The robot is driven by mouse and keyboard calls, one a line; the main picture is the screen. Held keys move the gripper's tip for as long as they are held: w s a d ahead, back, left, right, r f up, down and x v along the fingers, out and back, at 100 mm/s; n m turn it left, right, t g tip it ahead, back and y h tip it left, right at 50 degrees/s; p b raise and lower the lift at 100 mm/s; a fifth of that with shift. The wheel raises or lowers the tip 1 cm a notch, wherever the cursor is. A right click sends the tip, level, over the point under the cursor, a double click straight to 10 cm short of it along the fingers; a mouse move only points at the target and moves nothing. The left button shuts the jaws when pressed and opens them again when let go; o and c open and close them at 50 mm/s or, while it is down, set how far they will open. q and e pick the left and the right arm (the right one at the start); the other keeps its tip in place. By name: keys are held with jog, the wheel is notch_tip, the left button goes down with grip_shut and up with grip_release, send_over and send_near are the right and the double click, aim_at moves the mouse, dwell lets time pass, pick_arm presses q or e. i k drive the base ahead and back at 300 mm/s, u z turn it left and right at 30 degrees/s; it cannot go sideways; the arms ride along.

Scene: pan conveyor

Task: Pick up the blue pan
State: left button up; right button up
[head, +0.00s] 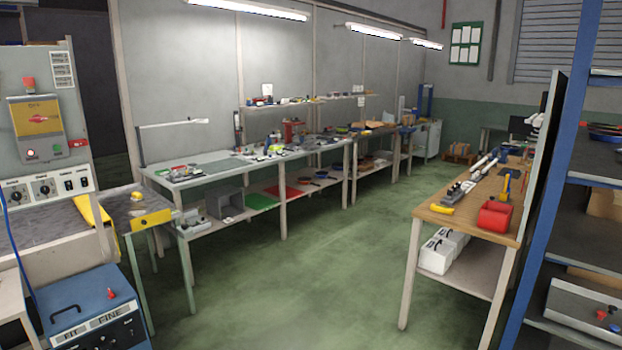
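No blue pan can be made out for certain in the head view. A dark, shallow round item with a bluish edge (605,132) lies on the shelf rack at the right edge, partly cut off by the frame; I cannot tell if it is a pan. Small dark round items (326,175) lie on the lower shelf of the long workbench, too small to identify. Neither of my grippers is in view.
A long workbench (215,160) with tools runs along the back wall. A wooden-topped table (470,222) with a red bin (494,216) stands at right, beside a blue-framed rack (558,160). A control cabinet (35,120) stands at left. The green floor (300,285) between is clear.

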aim_at(327, 176)
jog(key=z, duration=0.15)
jog(key=i, duration=0.95)
jog(key=u, duration=0.1)
